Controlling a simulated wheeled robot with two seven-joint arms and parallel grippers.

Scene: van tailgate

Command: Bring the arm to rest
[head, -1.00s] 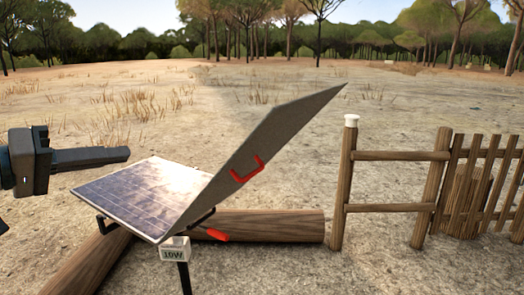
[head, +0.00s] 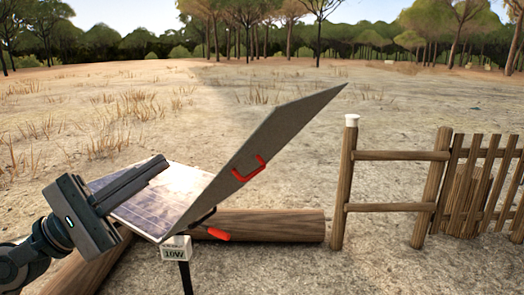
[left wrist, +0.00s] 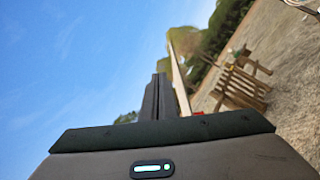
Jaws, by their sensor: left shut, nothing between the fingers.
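My left gripper (head: 160,166) comes in from the left in the head view. It is shut with nothing between its fingers, and it covers part of the flat solar panel in the picture. In the left wrist view its two fingers (left wrist: 160,92) lie together. The flat solar panel (head: 185,182) sits on a stand with a white "10W" tag (head: 174,253). A second panel (head: 275,140) with a red handle (head: 248,172) stands tilted up at its right edge. My right gripper does not show.
Logs (head: 270,226) lie on the ground behind and beside the stand. A red-ended part (head: 218,234) sticks out near the stand. A wooden fence (head: 400,195) with a white-capped post stands at the right. Open dry ground lies beyond, with trees at the back.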

